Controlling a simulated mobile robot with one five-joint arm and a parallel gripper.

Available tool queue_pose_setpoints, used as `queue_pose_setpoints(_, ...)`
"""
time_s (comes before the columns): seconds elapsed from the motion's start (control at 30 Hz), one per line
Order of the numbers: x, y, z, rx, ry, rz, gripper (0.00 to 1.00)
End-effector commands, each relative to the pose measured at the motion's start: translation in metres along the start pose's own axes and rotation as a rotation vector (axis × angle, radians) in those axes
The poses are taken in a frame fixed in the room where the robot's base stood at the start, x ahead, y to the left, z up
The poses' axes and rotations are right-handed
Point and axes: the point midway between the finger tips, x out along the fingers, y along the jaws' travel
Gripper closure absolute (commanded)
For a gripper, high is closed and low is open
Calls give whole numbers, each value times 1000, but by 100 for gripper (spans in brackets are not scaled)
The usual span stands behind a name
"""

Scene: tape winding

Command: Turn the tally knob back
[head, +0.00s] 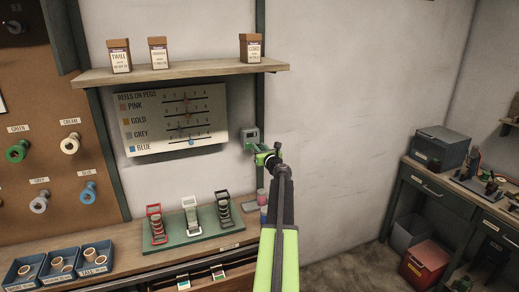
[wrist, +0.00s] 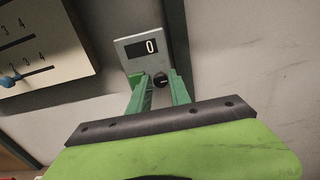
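The tally counter is a small grey box (head: 250,135) on the wall, right of the reel board. In the head view my gripper (head: 263,154) is in front of the counter's lower part and hides the knob.
A "Reels on pegs" board (head: 176,118) with sliders hangs left of the counter, under a wooden shelf (head: 180,72) with small boxes. A green rack (head: 190,232) stands on the bench below. The wall right of my arm is bare.

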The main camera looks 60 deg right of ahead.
Motion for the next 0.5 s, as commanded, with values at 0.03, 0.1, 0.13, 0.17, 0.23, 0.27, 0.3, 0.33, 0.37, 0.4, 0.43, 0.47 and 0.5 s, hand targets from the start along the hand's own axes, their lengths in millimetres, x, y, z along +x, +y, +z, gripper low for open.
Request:
queue_pose_setpoints(0.03, 0, 0, 0, 0, 0, 0, 84)
queue_pose_setpoints(0.1, 0, 0, 0, 0, 0, 0, 93)
queue_pose_setpoints(0.13, 0, 0, 0, 0, 0, 0, 97)
queue_pose_setpoints(0.17, 0, 0, 0, 0, 0, 0, 100)
queue_pose_setpoints(0.23, 0, 0, 0, 0, 0, 1, 100)
queue_pose_setpoints(0.27, 0, 0, 0, 0, 0, 1, 100)
queue_pose_setpoints(0.3, 0, 0, 0, 0, 0, 1, 100)
queue_pose_setpoints(0.33, 0, 0, 0, 0, 0, 1, 100)
queue_pose_setpoints(0.37, 0, 0, 0, -1, 0, 1, 100)
queue_pose_setpoints(0.4, 0, 0, 0, -2, 0, 1, 100)
queue_pose_setpoints(0.43, 0, 0, 0, -4, 0, 1, 100)
queue_pose_setpoints(0.47, 0, 0, 0, -7, 0, 1, 100)
queue_pose_setpoints(0.5, 0, 1, 0, -12, 0, 1, 100)
